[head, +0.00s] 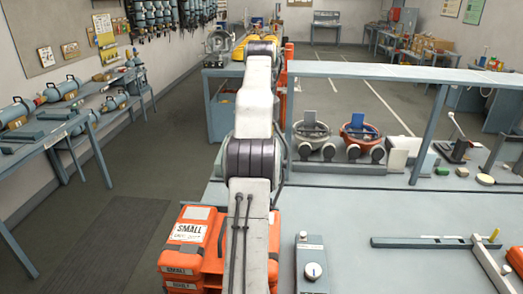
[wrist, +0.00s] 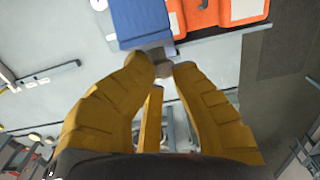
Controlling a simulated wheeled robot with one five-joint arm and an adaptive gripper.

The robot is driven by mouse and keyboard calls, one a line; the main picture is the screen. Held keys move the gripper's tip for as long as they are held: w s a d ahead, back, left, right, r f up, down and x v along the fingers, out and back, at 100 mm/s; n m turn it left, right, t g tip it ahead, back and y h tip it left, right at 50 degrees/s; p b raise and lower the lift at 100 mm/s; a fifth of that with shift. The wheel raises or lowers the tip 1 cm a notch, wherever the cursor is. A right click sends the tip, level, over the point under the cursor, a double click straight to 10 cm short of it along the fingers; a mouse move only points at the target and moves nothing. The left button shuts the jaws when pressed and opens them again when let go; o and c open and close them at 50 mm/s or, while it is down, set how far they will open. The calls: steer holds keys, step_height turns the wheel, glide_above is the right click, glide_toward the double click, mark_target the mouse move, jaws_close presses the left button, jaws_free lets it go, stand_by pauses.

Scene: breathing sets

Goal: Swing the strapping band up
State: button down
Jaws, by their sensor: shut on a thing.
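My gripper (wrist: 168,67) has yellow fingers, closed at the tips around a small grey tab (wrist: 160,53) in the wrist view. The tab meets the lower edge of a flat blue piece (wrist: 140,22). I cannot tell for sure whether the blue piece and tab are the strapping band. The blue piece lies beside orange cases (wrist: 240,10). In the head view, orange cases marked SMALL (head: 190,232) stand on both sides of my arm, which hides much of them. I cannot make out my gripper or the blue piece in the head view.
A grey box with a knob (head: 312,264) stands right of the cases on the grey-blue bench (head: 350,215). A long bar (head: 420,242) lies further right. A raised shelf (head: 400,72) spans behind. A side table (head: 60,130) holds cylinders at left.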

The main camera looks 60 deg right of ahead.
steer(key=shift+w+d+f, duration=0.1)
steer(key=shift+d+f, duration=0.1)
steer(key=shift+f, duration=0.35)
steer(key=c, duration=1.5)
jaws_free()
steer(key=shift+c, duration=0.2)
steer(key=o, duration=0.3)
steer(key=shift+w+d, duration=0.1)
steer(key=shift+w, duration=0.15)
steer(key=shift+s+d+f, duration=0.1)
steer(key=shift+s+d, duration=0.1)
steer(key=shift+d, duration=0.15)
steer(key=shift+r, duration=0.2)
steer(key=shift+a, duration=0.1)
